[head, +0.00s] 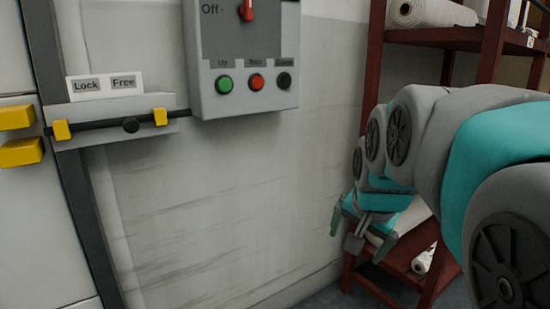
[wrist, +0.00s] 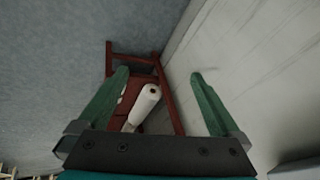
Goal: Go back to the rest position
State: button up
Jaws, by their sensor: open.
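My gripper (head: 357,232) hangs at the end of my arm at the right of the head view, in front of the red shelf rack. Its two green fingers stand wide apart in the wrist view (wrist: 160,100), with nothing between them. Beyond the fingers, the wrist view shows the red rack (wrist: 122,47) and a white roll (wrist: 146,100) lying on it at a distance. The gripper touches nothing that I can see.
A grey control box (head: 250,105) with a red switch and three buttons hangs on the wall (head: 220,190). Left of it is a latch bar (head: 95,128) under a Lock/Free sign (head: 104,84). White rolls (head: 430,12) lie on the rack's upper shelf. The wall front is clear.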

jog(key=s+f+n+g, duration=0.4)
jog(key=s+f, duration=0.8)
jog(key=s, duration=0.2)
jog(key=shift+s, duration=0.2)
jog(key=s+f+n+g, duration=0.1)
jog(key=s+f, duration=0.1)
jog(key=s, duration=0.1)
jog(key=s+f+n+g, duration=0.1)
jog(key=s+f, duration=0.1)
jog(key=s, duration=0.2)
jog(key=s+f+n+g, duration=0.1)
jog(key=s+f, duration=0.1)
jog(key=s, duration=0.2)
jog(key=shift+s+n, duration=0.1)
jog(key=shift+n, duration=0.3)
